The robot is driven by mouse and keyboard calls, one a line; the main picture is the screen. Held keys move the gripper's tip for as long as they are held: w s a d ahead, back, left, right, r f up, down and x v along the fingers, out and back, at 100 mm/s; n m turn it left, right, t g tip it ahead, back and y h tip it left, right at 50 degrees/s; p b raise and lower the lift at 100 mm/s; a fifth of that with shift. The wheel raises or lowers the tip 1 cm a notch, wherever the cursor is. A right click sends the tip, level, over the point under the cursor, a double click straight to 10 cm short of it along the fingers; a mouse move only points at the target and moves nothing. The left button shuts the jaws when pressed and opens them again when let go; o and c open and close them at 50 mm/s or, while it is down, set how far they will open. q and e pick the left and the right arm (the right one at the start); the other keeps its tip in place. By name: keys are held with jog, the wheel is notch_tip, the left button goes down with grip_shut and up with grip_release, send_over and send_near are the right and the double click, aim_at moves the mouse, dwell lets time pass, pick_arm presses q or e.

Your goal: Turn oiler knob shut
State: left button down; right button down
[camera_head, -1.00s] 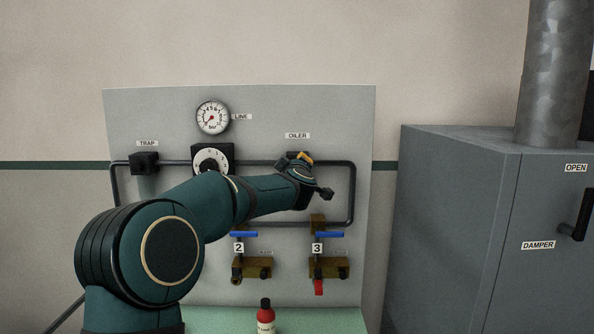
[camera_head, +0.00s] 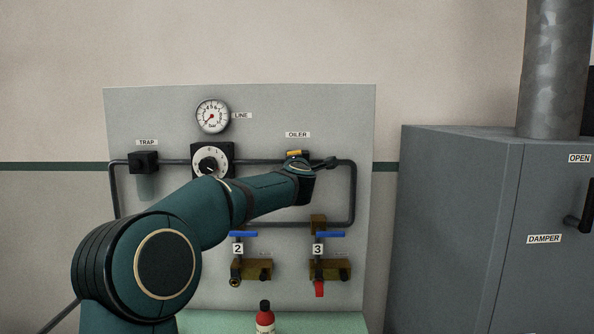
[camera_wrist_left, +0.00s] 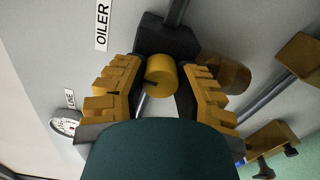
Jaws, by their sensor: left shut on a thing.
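An amber bowl (camera_wrist_left: 225,72) shows beside the block. In the head view my left gripper (camera_head: 299,158) is at the oiler, under the OILER label (camera_head: 297,134). It hides the knob there. My right gripper is not in view.
The grey panel (camera_head: 340,115) carries a gauge (camera_head: 213,116), a black dial (camera_head: 212,161), a trap (camera_head: 145,162) and blue-handled valves (camera_head: 329,234) below my arm. A grey cabinet (camera_head: 450,220) is at right.

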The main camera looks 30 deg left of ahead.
pick_arm(q)
jog(key=shift+n, duration=0.7)
jog(key=c, duration=0.6)
grip_release()
jog(key=shift+c, duration=0.2)
jog(key=v, duration=1.2)
jog(key=shift+a, duration=0.1)
